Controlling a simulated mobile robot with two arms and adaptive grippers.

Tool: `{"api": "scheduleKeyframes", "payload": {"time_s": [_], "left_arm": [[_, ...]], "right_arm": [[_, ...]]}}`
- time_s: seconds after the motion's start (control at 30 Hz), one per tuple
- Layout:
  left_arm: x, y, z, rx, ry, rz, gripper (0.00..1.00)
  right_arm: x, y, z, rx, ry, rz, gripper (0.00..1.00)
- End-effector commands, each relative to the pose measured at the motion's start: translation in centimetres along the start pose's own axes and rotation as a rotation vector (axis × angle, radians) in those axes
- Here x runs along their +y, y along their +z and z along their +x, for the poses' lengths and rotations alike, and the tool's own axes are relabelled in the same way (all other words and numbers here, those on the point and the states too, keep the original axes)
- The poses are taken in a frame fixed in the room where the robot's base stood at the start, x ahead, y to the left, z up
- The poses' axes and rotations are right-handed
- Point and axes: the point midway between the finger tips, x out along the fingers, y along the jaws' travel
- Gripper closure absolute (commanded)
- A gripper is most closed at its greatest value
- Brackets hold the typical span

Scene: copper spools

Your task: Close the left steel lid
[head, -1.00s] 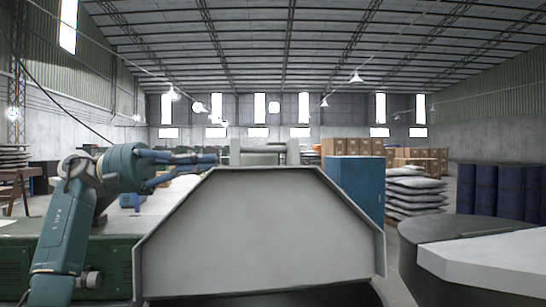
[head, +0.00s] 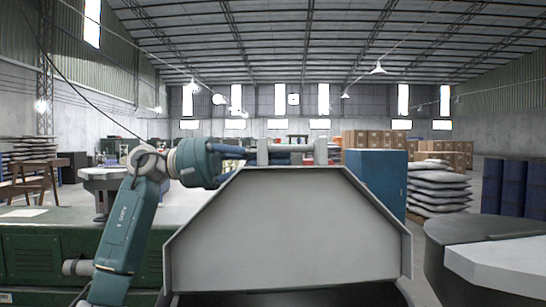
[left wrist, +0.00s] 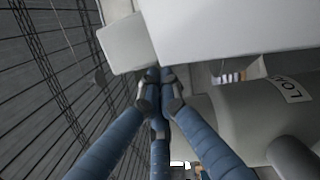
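A large grey steel lid (head: 290,225) with sloped upper corners stands raised in the middle of the head view, its broad face toward me. My left gripper (head: 240,153) is at the lid's upper left corner, its fingers pointing right along the top edge. The lid's edge hides part of the hand. In the left wrist view, the blue fingers of this gripper (left wrist: 158,88) converge with their tips together and nothing visible between them. A pale flat panel lies just beyond the tips; I cannot tell whether they touch it. My right gripper is not in view.
A green machine bench (head: 60,245) is at left. A blue cabinet (head: 378,180) stands behind the lid at right. A dark round table with a pale slab (head: 500,262) is at near right. Stacked sacks (head: 437,190) and blue barrels (head: 505,185) stand farther back.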

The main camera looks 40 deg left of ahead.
Motion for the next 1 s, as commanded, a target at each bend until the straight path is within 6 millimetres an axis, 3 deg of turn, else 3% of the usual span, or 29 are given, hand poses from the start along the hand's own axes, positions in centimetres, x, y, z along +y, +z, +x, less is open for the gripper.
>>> {"api": "scheduleKeyframes", "payload": {"time_s": [0.67, 0.87, 1.0], "left_arm": [[-0.4, 2.4, 0.6, -0.001, -0.026, 0.103, 1.0], [-1.0, 4.8, 1.1, -0.001, -0.052, 0.208, 1.0], [-2.1, 7.5, 1.8, -0.001, -0.081, 0.328, 1.0]], "right_arm": [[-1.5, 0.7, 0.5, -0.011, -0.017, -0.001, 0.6], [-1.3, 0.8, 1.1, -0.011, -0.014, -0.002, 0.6], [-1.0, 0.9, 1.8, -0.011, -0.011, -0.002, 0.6]]}}
